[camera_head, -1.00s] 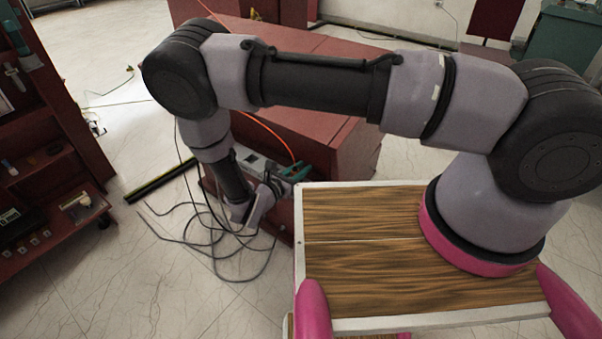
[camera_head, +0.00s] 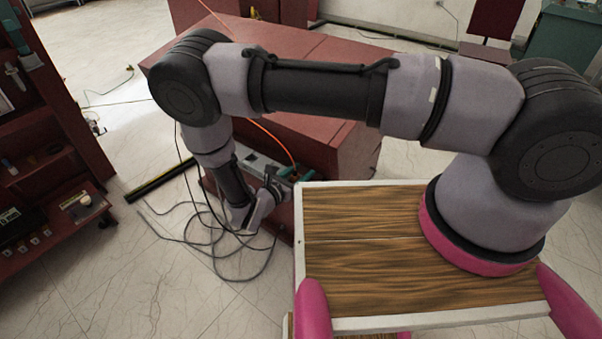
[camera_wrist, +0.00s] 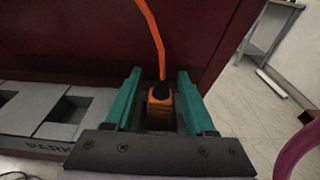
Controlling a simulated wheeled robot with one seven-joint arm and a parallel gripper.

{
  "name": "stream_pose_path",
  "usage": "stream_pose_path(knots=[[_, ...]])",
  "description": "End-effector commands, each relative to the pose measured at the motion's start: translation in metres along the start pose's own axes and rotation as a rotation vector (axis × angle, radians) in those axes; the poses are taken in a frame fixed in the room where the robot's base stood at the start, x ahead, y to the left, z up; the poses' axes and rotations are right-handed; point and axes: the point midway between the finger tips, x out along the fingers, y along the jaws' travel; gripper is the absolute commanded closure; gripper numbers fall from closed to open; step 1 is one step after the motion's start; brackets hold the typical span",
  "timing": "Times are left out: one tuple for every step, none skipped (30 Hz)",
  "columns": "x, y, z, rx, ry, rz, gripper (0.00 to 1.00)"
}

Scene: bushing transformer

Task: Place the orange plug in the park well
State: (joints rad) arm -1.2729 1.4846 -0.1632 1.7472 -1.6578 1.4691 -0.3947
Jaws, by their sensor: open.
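The orange plug (camera_wrist: 160,108) is upright between the two teal fingers of my gripper (camera_wrist: 160,98) in the wrist view, with a gap on each side. Its orange cable rises from its dark top. The fingers are open and straddle it. The plug's lower end is hidden behind my gripper's body. To the left is a grey block with dark square openings. It carries the label PARK (camera_wrist: 48,148), with an opening (camera_wrist: 70,105) above it. In the head view my gripper (camera_head: 285,174) is at the side of the red cabinet; the plug is not clear there.
The red cabinet (camera_head: 345,150) stands behind my gripper, with the orange cable (camera_head: 270,138) running over it. Loose dark cables (camera_head: 215,245) hang and lie on the floor below. A red shelf unit (camera_head: 40,150) stands at the left.

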Motion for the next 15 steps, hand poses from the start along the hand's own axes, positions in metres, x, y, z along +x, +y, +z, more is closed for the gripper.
stream_pose_path(knots=[[-0.007, 0.001, -0.001, 0.000, 0.002, 0.003, 0.45], [-0.012, 0.001, -0.001, 0.001, 0.002, 0.004, 0.45], [-0.019, 0.001, -0.001, 0.001, 0.001, 0.005, 0.45], [-0.025, 0.001, -0.001, 0.001, 0.001, 0.006, 0.45], [-0.031, 0.001, -0.001, 0.001, 0.001, 0.005, 0.45], [-0.041, 0.001, -0.001, 0.002, 0.002, 0.007, 0.45], [-0.048, 0.002, -0.001, 0.002, 0.002, 0.007, 0.45], [-0.054, 0.001, -0.001, 0.001, 0.002, 0.005, 0.45], [-0.064, 0.001, -0.001, 0.001, 0.002, 0.006, 0.45], [-0.070, 0.001, -0.001, 0.002, 0.002, 0.006, 0.45], [-0.076, 0.001, -0.001, 0.001, 0.002, 0.005, 0.45], [-0.084, 0.001, -0.001, 0.001, 0.002, 0.006, 0.45], [-0.089, 0.001, -0.001, 0.002, 0.002, 0.005, 0.45], [-0.094, 0.001, -0.001, 0.002, 0.002, 0.004, 0.45], [-0.100, 0.001, -0.001, 0.001, 0.002, 0.004, 0.45]])
